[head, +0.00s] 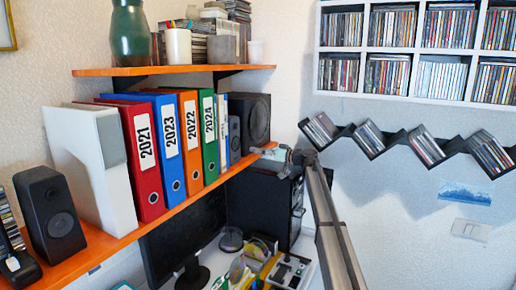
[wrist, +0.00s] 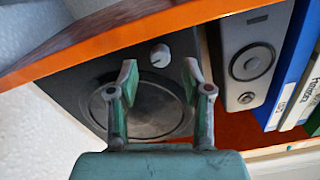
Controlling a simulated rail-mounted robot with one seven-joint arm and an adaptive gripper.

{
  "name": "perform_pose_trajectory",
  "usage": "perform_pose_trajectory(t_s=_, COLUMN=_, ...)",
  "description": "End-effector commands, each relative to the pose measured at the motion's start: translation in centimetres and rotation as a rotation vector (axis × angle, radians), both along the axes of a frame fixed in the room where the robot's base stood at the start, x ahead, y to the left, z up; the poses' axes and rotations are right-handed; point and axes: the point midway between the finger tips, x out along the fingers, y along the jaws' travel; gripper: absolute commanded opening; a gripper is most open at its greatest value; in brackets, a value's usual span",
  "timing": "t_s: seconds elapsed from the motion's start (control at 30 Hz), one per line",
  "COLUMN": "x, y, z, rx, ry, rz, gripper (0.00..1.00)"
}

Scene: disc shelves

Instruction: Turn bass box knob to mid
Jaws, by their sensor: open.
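The bass box (head: 256,118) is a large black speaker at the right end of the orange shelf in the head view. It also fills the middle of the wrist view (wrist: 78,72), with a round cone (wrist: 150,108). Its small pale knob (wrist: 160,55) sits above the cone; I cannot tell its exact setting. My gripper (wrist: 160,74) is open and empty. In the wrist view, its two fingertips appear to the left and right of the knob, with a gap on each side. In the head view my gripper (head: 284,154) is near the shelf's right end, and the knob cannot be made out.
An upper orange shelf (wrist: 150,33) runs above the bass box. A grey speaker (wrist: 250,60) and several binders (head: 193,137) stand beside it. Below are a monitor (head: 185,240) and a cluttered desk. Disc racks (head: 398,51) hang on the right wall.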

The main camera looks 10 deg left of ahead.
Motion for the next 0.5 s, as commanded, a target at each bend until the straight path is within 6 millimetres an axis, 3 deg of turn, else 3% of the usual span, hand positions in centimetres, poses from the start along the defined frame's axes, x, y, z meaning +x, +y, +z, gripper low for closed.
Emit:
perform_pose_trajectory(t_s=0.2, x=0.7, y=1.9, z=0.1, rx=0.001, ry=0.001, rz=0.001, gripper=0.49)
perform_pose_trajectory(t_s=0.5, x=0.8, y=2.2, z=0.0, rx=0.000, ry=0.000, rz=0.000, gripper=0.49)
